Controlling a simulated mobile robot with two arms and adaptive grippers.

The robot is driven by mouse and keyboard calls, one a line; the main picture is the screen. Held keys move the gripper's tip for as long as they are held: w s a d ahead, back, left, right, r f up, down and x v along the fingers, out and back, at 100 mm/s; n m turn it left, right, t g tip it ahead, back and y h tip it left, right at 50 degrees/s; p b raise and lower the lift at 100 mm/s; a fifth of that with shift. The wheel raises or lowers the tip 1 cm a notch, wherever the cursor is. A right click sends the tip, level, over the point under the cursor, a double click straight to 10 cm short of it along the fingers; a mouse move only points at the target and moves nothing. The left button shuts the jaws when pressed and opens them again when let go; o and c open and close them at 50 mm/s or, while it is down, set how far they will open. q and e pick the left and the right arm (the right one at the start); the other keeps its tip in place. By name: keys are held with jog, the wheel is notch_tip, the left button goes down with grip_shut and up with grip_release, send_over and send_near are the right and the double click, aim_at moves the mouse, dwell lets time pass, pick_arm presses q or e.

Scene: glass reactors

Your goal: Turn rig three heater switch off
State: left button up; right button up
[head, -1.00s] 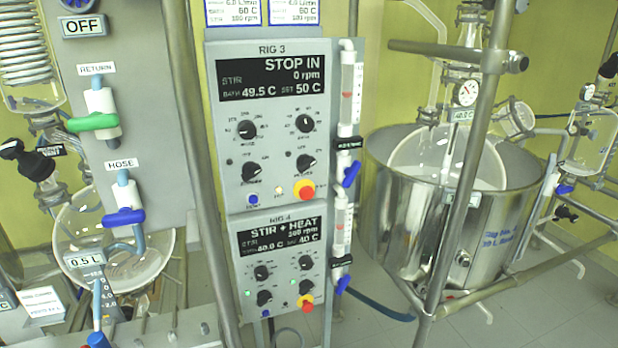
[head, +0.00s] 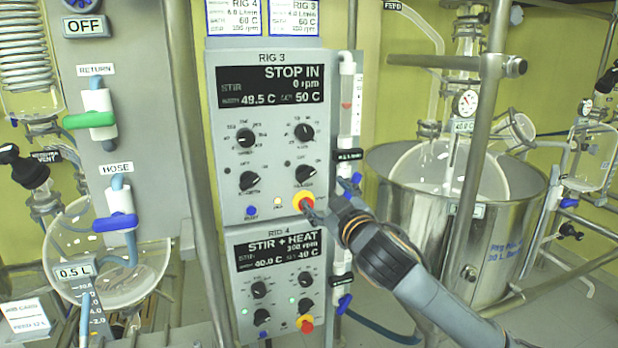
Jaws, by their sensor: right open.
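The RIG 3 control box (head: 226,205) faces me near the middle. Its display (head: 268,90) reads STOP IN, STIR, 0 rpm, 49.5 C and 50 C. Below are four black knobs, among them the lower left knob (head: 250,181) and the lower right knob (head: 306,173). The labels are too small to read surely, so I cannot tell which is the heater switch. My right gripper (head: 328,198) is open, at the box's lower right corner, just below and right of the lower right knob. One finger overlaps the red and yellow button (head: 303,201); contact is unclear. My left gripper is not in view.
The RIG 4 box (head: 235,290) hangs directly below. A flow tube with blue valves (head: 346,100) runs along the right side. A metal pole (head: 196,150) stands close on the left. A steel bath (head: 410,215) and its frame stand on the right.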

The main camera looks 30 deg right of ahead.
aim_at(307, 175)
jog(key=p+x, duration=0.2)
jog(key=x, duration=0.9)
jog(key=shift+c, duration=0.2)
jog(key=c, duration=1.1)
